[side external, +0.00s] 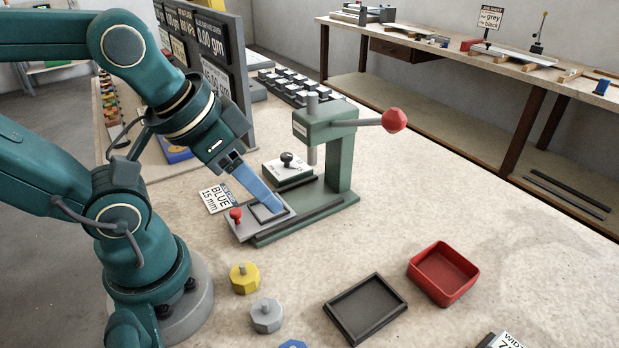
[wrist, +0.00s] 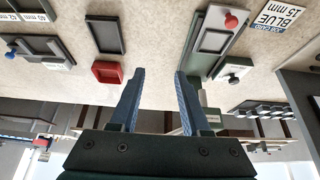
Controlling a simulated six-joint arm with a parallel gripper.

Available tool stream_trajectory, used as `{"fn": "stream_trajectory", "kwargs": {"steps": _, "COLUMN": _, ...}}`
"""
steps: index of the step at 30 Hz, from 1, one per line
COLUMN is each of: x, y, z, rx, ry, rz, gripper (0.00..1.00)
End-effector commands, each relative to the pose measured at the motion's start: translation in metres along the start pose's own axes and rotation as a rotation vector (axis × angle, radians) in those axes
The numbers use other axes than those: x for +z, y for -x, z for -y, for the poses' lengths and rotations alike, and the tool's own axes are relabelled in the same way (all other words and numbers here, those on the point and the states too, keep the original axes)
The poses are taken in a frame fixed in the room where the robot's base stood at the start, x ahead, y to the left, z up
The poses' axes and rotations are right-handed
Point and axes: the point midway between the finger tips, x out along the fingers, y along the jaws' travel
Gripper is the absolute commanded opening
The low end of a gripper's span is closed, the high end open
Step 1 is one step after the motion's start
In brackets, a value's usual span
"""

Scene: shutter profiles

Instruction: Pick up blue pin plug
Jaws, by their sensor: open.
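The blue pin plug (side external: 292,344) is at the bottom edge of the side view, mostly cut off by the frame. It sits on the bench, and I see only its blue top edge. It does not show in the wrist view. My gripper (side external: 276,208) has blue fingers and reaches over the sliding plate of the green press, well away from the plug. In the wrist view my gripper (wrist: 158,74) is open, with nothing between its fingers. A yellow plug (side external: 244,279) and a grey plug (side external: 267,316) stand beside the blue one.
The green press (side external: 341,165) has a red-knobbed lever and a sliding plate (side external: 253,226). A job card (side external: 216,197) reads BLUE 15 mm. A black tray (side external: 399,312) and a red bin (side external: 464,288) stand at front right. Bench between press and trays is clear.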

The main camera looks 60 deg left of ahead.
Motion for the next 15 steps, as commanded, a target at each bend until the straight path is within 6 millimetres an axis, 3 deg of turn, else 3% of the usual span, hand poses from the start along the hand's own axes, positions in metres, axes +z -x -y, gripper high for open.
{"fn": "stream_trajectory", "kwargs": {"steps": 8, "x": 0.003, "y": 0.001, "z": -0.002, "rx": 0.010, "ry": 0.022, "rz": 0.019, "gripper": 0.47}}
{"fn": "stream_trajectory", "kwargs": {"steps": 15, "x": 0.006, "y": 0.002, "z": -0.028, "rx": 0.122, "ry": 0.163, "rz": 0.227, "gripper": 0.47}}
